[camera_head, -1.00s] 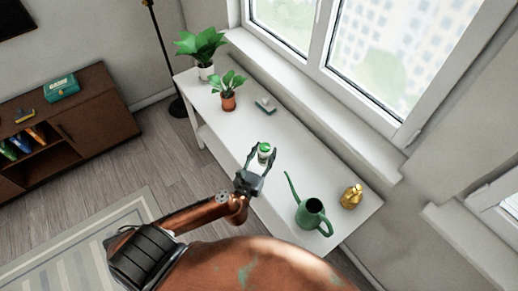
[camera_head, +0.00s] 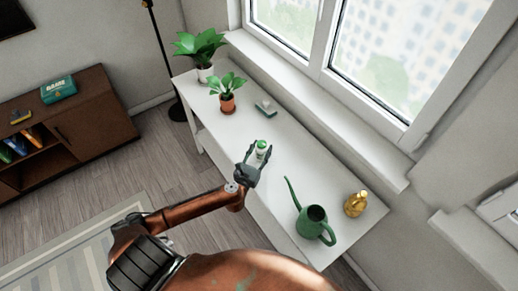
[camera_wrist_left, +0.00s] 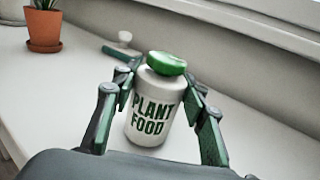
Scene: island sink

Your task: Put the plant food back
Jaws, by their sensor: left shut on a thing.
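The plant food (camera_head: 261,149) is a small white bottle with a green cap and dark "PLANT FOOD" lettering. It stands between the fingers of my left gripper (camera_head: 257,158), near the middle of the white table (camera_head: 290,162). In the left wrist view the plant food (camera_wrist_left: 152,118) looks upright, with the fingers of my left gripper (camera_wrist_left: 160,112) on both sides of it. My left gripper is shut on it. I cannot tell whether the bottle's base touches the table. My right gripper is not in view.
A potted plant (camera_head: 228,100) and a larger one (camera_head: 203,52) stand at the table's far left end. A small green and white item (camera_head: 265,108) lies behind the bottle. A green watering can (camera_head: 312,221) and a gold object (camera_head: 355,204) stand at the right. The window sill runs behind.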

